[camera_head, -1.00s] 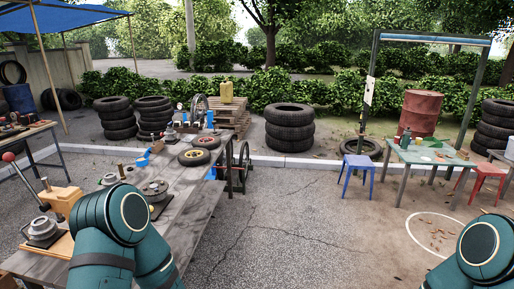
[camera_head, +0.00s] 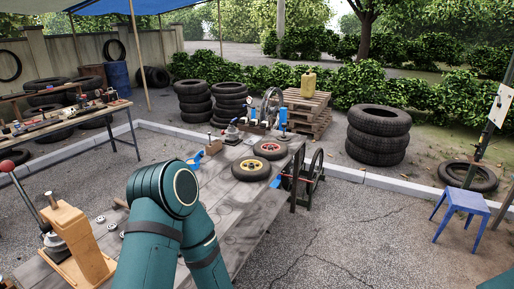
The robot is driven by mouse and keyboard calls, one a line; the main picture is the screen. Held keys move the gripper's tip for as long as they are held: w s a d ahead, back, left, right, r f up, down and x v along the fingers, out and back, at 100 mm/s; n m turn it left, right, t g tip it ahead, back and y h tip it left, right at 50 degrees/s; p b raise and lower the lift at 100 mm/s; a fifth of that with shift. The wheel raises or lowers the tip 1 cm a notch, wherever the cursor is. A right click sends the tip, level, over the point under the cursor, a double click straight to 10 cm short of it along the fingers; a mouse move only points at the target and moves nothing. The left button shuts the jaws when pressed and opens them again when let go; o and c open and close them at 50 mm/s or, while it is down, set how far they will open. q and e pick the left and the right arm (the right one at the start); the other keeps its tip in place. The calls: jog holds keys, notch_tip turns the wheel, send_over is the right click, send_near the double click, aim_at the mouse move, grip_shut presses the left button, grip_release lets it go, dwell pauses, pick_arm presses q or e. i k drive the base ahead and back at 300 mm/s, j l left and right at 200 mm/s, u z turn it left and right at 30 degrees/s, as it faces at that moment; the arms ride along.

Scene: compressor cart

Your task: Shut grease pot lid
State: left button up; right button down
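I cannot pick out the grease pot or its lid for certain. A small grey metal pot-like item (camera_head: 232,132) stands at the far end of the long wooden workbench (camera_head: 245,215); whether it has an open lid is too small to tell. My teal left arm covers part of the bench and whatever lies behind it. Neither gripper shows; only a bent link of my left arm and a sliver of my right arm at the bottom right corner are in view.
Two small wheels (camera_head: 249,169) lie on the bench's far part. A wooden lever press (camera_head: 80,240) stands at the near left. A side table (camera_head: 60,120) with tools is at the back left. A blue stool (camera_head: 461,206) stands at right, with open paving between.

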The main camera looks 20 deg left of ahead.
aim_at(200, 155)
jog(key=i+z, duration=0.15)
jog(key=z, duration=0.2)
jog(key=i+z, duration=0.15)
jog(key=z, duration=0.2)
jog(key=i+j+z, duration=0.15)
jog(key=z, duration=9.95)
